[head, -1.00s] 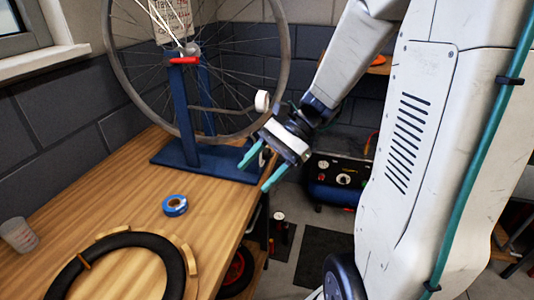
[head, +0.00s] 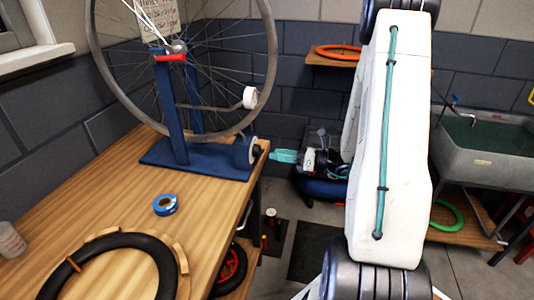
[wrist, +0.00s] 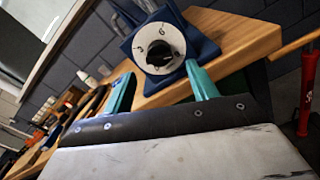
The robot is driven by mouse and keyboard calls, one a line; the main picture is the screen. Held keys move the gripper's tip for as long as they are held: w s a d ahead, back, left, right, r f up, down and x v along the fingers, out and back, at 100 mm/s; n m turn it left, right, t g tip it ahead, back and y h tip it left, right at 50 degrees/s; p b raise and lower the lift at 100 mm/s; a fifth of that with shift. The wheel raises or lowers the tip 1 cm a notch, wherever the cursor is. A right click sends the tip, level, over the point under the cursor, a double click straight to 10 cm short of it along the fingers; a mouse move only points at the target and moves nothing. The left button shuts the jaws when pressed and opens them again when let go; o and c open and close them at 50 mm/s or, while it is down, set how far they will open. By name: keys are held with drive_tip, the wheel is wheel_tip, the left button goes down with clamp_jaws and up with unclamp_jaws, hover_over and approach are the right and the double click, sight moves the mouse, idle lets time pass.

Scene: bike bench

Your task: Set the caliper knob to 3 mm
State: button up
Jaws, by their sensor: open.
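The caliper knob is black on a white dial (wrist: 150,36) with dark numerals, on a blue block. In the wrist view the knob (wrist: 159,54) is just beyond and between my fingertips. A 6 shows at the dial's upper right; the knob's exact setting is too small to read. In the head view the knob (head: 256,151) sits on the right end of the blue wheel stand (head: 176,115). My gripper (wrist: 160,69) is open and empty, its teal fingers apart on either side of the dial. In the head view my gripper (head: 276,156) points left at the knob, close to it.
The bench (head: 112,200) holds blue tape (head: 165,205), a black tyre on a wooden ring (head: 176,258) and a clear cup (head: 10,240). A bike wheel (head: 273,60) stands in the stand. A red fire-extinguisher-like cylinder (wrist: 307,92) is at the right of the wrist view.

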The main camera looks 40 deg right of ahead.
sight(263, 152)
drive_tip(key=shift+x, duration=2.25)
drive_tip(key=c, duration=1)
